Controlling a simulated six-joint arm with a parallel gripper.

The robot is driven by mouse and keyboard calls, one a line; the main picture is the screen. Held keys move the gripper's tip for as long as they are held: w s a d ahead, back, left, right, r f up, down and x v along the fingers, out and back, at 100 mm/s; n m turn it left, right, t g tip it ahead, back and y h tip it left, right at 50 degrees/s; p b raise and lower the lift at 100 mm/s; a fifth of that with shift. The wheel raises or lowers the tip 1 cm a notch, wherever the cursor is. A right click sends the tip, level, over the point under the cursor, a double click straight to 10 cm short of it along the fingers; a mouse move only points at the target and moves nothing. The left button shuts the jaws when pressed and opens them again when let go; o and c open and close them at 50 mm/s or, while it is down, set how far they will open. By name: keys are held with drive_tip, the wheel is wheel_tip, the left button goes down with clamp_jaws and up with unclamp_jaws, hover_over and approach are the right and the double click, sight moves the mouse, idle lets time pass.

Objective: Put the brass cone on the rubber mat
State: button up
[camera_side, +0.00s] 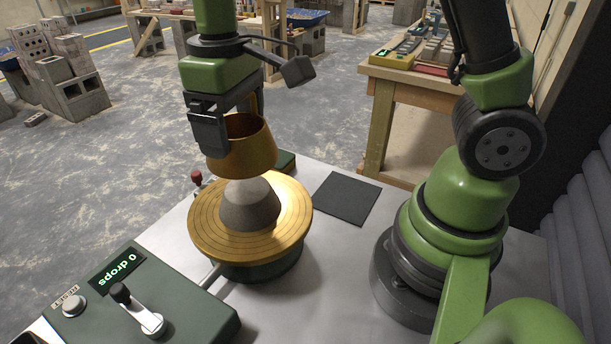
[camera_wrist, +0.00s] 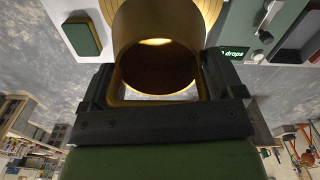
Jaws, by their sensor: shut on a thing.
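The brass cone (camera_side: 243,148) is a hollow, open-topped ring shape, wider at its lower end. My gripper (camera_side: 232,122) is shut on it and holds it roughly upright in the air. In the wrist view the cone (camera_wrist: 157,50) sits between the two fingers of my gripper (camera_wrist: 160,85). Below it a grey mortar mound (camera_side: 250,205) stands on a round brass flow table (camera_side: 205,228); a small gap seems to show between cone and mound. The black rubber mat (camera_side: 346,198) lies flat and bare on the white bench, right of the brass disc.
A green control box (camera_side: 130,300) with a crank and a "0 drops" display stands at front left. A small green block (camera_side: 286,162) lies behind the disc; it also shows in the wrist view (camera_wrist: 82,37). My arm's base stands right of the mat.

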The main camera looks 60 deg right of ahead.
drive_tip(key=s+d+f, duration=0.4)
drive_tip(key=d, duration=0.5)
drive_tip(key=s+d+f, duration=0.4)
drive_tip(key=s+d, duration=0.1)
drive_tip(key=d, duration=0.4)
wheel_tip(320, 180, down, 6)
drive_tip(key=shift+d+r, duration=0.1)
drive_tip(key=shift+r, duration=0.1)
drive_tip(key=shift+f, duration=2.1)
drive_tip(key=o, duration=0.9)
drive_tip(key=shift+f, duration=0.1)
